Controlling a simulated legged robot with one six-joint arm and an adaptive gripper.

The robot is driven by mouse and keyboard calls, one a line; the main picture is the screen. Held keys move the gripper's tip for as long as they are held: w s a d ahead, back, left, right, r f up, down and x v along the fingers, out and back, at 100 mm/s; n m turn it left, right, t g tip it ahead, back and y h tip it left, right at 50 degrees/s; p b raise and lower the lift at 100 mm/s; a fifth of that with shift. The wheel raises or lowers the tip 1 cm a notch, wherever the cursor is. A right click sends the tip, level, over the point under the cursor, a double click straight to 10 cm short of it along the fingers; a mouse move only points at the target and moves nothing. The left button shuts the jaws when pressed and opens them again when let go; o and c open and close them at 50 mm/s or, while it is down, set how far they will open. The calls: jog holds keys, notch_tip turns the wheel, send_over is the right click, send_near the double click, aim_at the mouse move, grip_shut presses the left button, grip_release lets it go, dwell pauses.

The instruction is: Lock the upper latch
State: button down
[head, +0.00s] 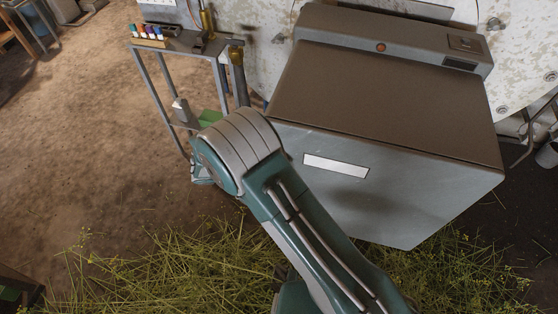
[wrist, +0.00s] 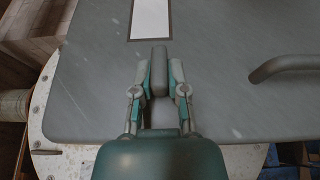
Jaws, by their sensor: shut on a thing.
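In the wrist view my gripper (wrist: 160,82) is shut on a short grey upright bar (wrist: 159,68), which looks like the upper latch's lever. The bar stands between the two fingers, in front of a dark grey panel (wrist: 100,90). The latch's base and catch are hidden, so I cannot tell if it is locked. In the head view my arm reaches toward the left side of a large grey cabinet (head: 400,190); my gripper is hidden there.
A curved grey handle (wrist: 285,66) stands out from the panel at the right. A white label (wrist: 150,18) is above the bar. In the head view a metal cart (head: 182,42) with small colored bottles stands left of the cabinet. Cut herbs (head: 160,275) cover the ground in front.

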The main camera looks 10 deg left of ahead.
jog(key=shift+a+f, duration=0.1)
jog(key=shift+f, duration=0.1)
dwell(0.4)
jog(key=c, duration=0.6)
grip_release()
jog(key=shift+c, duration=0.2)
jog(key=shift+a, duration=0.25)
jog(key=v, duration=0.7)
jog(key=shift+a+f, duration=0.2)
jog(key=shift+s, duration=0.1)
